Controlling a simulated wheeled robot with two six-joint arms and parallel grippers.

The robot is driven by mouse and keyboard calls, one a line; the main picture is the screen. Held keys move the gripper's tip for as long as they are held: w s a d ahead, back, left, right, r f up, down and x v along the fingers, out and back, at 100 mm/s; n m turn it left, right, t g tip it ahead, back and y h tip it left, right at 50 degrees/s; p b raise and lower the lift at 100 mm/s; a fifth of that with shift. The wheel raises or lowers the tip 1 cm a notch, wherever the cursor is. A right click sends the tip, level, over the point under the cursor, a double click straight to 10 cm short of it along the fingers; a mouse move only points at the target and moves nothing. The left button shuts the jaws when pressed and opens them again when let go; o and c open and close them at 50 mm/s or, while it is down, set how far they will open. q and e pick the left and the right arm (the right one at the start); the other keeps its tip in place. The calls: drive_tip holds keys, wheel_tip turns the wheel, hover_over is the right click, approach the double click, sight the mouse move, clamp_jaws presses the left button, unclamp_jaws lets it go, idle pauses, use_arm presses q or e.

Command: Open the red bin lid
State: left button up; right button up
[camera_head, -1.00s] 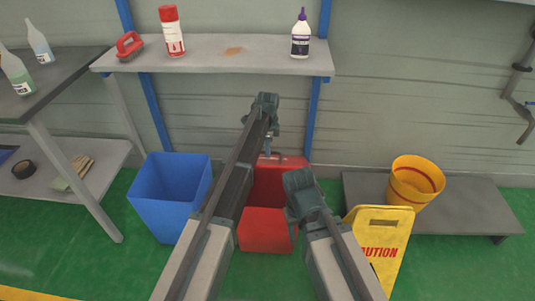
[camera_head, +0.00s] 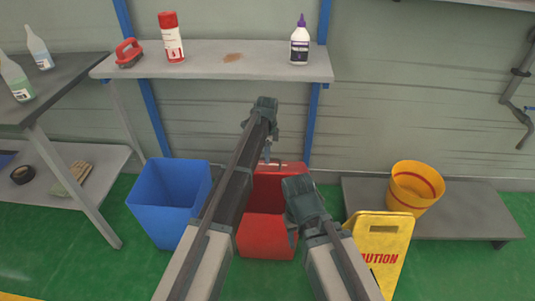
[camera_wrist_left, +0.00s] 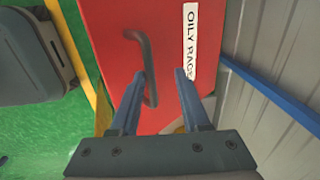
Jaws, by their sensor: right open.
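The red bin (camera_head: 268,240) stands against the wall between the blue bin and the caution sign, partly hidden by my arms. A darker red area shows above its front, with the lighter edge of the lid (camera_head: 290,166) behind it. In the left wrist view, the red lid (camera_wrist_left: 112,62) carries a dark bar handle (camera_wrist_left: 150,62) and a white "OILY RAGS" label. My left gripper (camera_head: 267,155) is open at the lid; its fingers (camera_wrist_left: 160,78) stand either side of the handle's near end, not visibly closed on it. My right gripper (camera_head: 294,232) is open in front of the bin.
A blue bin (camera_head: 165,205) stands close on the left. A yellow caution sign (camera_head: 385,235) and a yellow bucket (camera_head: 415,187) on a low grey platform (camera_head: 475,210) are on the right. A wall shelf (camera_head: 215,65) with bottles hangs above.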

use_arm(q)
wheel_tip(320, 180, up, 14)
drive_tip(key=p, duration=1.3)
drive_tip(key=shift+s+p, duration=0.3)
drive_tip(key=shift+s, duration=0.15)
drive_tip(key=shift+f, duration=0.15)
drive_tip(key=s+r+n+p, duration=0.2)
drive_tip(key=s+n, duration=0.2)
drive_tip(key=s, duration=0.7)
drive_tip(key=s+r+n+p, duration=0.3)
drive_tip(key=s+n, duration=0.2)
drive_tip(key=s, duration=0.7)
drive_tip(key=s+r+n+g+y+p, duration=0.1)
drive_tip(key=s+r+n+p, duration=0.2)
drive_tip(key=s, duration=0.8)
drive_tip(key=shift+s+n, duration=0.4)
drive_tip(key=shift+n, duration=0.7)
